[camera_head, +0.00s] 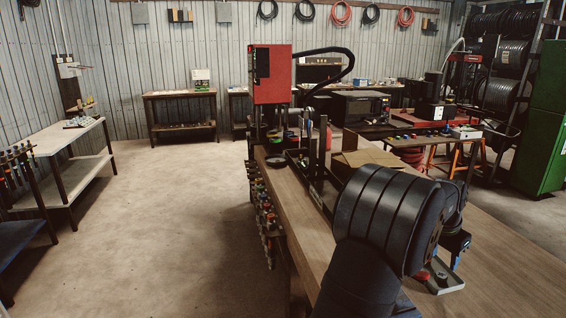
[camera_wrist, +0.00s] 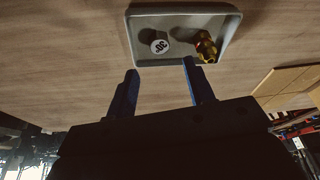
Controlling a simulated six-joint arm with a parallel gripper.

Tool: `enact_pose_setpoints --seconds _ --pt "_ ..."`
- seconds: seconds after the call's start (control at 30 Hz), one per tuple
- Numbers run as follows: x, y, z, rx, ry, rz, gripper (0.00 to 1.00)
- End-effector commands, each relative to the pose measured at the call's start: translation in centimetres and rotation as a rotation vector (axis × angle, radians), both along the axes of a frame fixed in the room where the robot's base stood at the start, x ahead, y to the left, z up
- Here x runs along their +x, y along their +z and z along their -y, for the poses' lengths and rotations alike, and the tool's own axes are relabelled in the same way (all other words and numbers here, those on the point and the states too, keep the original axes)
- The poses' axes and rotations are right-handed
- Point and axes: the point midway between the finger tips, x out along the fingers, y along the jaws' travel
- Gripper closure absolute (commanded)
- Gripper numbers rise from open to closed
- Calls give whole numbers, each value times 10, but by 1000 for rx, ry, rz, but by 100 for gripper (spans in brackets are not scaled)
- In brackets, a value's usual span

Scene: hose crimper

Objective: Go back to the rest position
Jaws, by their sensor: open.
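My gripper (camera_wrist: 160,72) is open, with its two blue fingers apart and nothing between them in the wrist view. In the head view the gripper (camera_head: 456,258) is at the right, low over the wooden bench (camera_head: 510,278), partly hidden by my dark arm. A small grey tray (camera_wrist: 135,22) lies just beyond the fingertips. It holds a round piece with a white marked top (camera_wrist: 159,43) and a brass fitting (camera_wrist: 206,46). The fingers look apart from both pieces. The tray (camera_head: 453,287) also shows in the head view, partly hidden.
A cardboard box (camera_head: 365,158) and dark upright posts (camera_head: 322,150) stand on the bench beyond my arm. A red machine box (camera_head: 271,75) with a black hose rises at the bench's far end. The floor (camera_head: 170,225) left of the bench is clear.

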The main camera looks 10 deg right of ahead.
Motion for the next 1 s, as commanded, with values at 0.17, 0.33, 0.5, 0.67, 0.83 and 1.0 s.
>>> enact_pose_setpoints --seconds 0.17,0.33,0.5,0.67,0.83,1.0 --pt "2 -37 10 3 0 -2 52" --pt "5 -68 20 2 0 0 52" --pt "5 -47 21 -3 1 3 52" --pt "5 -35 20 -1 0 0 52" --pt "5 -32 20 0 0 0 52" --pt "5 -32 20 0 0 0 52"
